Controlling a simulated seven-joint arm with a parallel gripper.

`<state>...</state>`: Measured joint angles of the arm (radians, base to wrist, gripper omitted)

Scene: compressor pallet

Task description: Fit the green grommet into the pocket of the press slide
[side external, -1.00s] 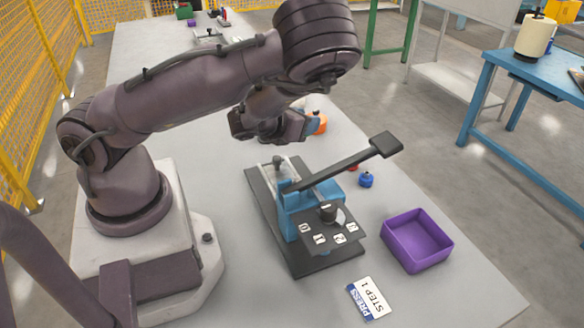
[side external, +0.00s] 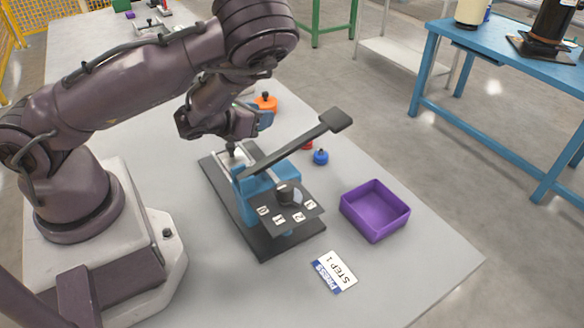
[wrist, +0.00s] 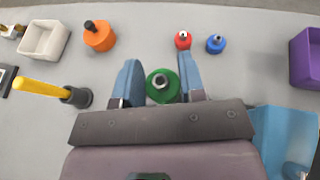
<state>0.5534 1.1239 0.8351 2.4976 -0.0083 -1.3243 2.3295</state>
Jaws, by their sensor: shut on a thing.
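The green grommet (wrist: 163,86), round with a metallic centre, sits between the two blue fingers of my gripper (wrist: 160,82) in the wrist view, and the gripper is shut on it. In the side view my gripper (side external: 260,119) is above and behind the press (side external: 268,181), and the grommet is hidden there. The press has a blue body, a dark base and a long lever. Its slide end (side external: 232,156), light grey, lies just below my wrist and is partly covered. The pocket cannot be made out. The blue press body (wrist: 285,132) shows at the wrist view's right.
An orange knobbed piece (wrist: 99,38), a red one (wrist: 183,40) and a blue one (wrist: 215,44) stand beyond my fingers. A white bin (wrist: 45,40) and yellow-handled tool (wrist: 45,90) are left. A purple bin (side external: 375,210) and a STEP 1 card (side external: 333,271) lie by the press.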

